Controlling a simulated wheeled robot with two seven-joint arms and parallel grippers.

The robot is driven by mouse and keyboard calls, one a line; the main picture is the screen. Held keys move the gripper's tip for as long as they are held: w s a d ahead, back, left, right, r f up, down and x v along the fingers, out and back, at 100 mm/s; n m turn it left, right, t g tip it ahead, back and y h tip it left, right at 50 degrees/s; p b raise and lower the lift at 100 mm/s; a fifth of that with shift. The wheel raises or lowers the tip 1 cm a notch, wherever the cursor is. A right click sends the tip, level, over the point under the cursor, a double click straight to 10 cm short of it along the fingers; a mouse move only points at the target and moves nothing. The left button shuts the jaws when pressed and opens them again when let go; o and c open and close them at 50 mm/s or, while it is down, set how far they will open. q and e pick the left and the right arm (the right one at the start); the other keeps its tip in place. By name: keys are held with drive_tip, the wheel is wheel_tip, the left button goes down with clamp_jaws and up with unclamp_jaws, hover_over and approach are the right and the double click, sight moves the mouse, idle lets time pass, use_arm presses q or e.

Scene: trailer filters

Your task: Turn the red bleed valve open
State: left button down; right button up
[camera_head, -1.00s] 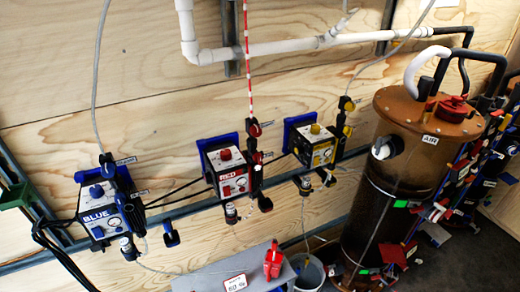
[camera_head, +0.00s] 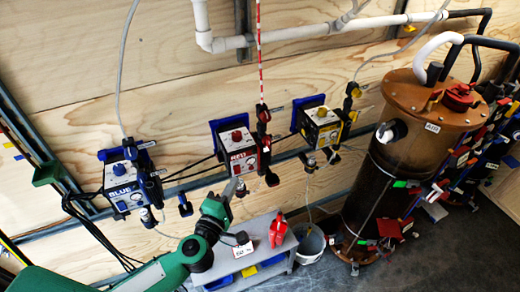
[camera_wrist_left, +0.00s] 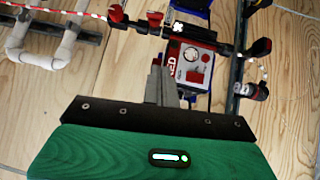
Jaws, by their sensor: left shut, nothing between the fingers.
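The RED unit (camera_head: 241,152), a box with a red knob and a gauge, is mounted on the wooden wall between the BLUE and yellow units. Red valve handles (camera_head: 264,115) sit on the black fittings at its right side, below the red-and-white striped hose. In the left wrist view the box (camera_wrist_left: 190,62) is ahead, with red handles (camera_wrist_left: 117,14) at the top. I cannot tell which one is the bleed valve. My left gripper (camera_head: 232,186) is shut and empty, just below the RED unit. Its fingers (camera_wrist_left: 160,84) show shut in the wrist view, appearing in front of the box.
The BLUE unit (camera_head: 123,186) and yellow unit (camera_head: 320,127) flank the RED one. A grey bench (camera_head: 255,262) with a red object (camera_head: 278,231) stands below, beside a white bucket (camera_head: 311,246). A brown tank (camera_head: 398,150) stands at right. Cables run between the units.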

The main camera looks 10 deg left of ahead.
use_arm(q)
drive_tip(key=p, duration=0.3)
approach(266, 144)
drive_tip(key=w+a, duration=0.3)
drive_tip(key=w, duration=0.1)
drive_tip(key=w+d, duration=0.1)
drive_tip(key=w+d+p, duration=0.1)
drive_tip(key=d, duration=0.1)
drive_tip(key=shift+w+d+f+p, duration=0.15)
drive_tip(key=shift+w+d+p, duration=0.1)
drive_tip(key=shift+p, duration=0.05)
drive_tip(key=shift+f+n+t+b, duration=0.2)
drive_tip(key=shift+n+t+b, duration=0.25)
drive_tip(key=shift+b, duration=0.6)
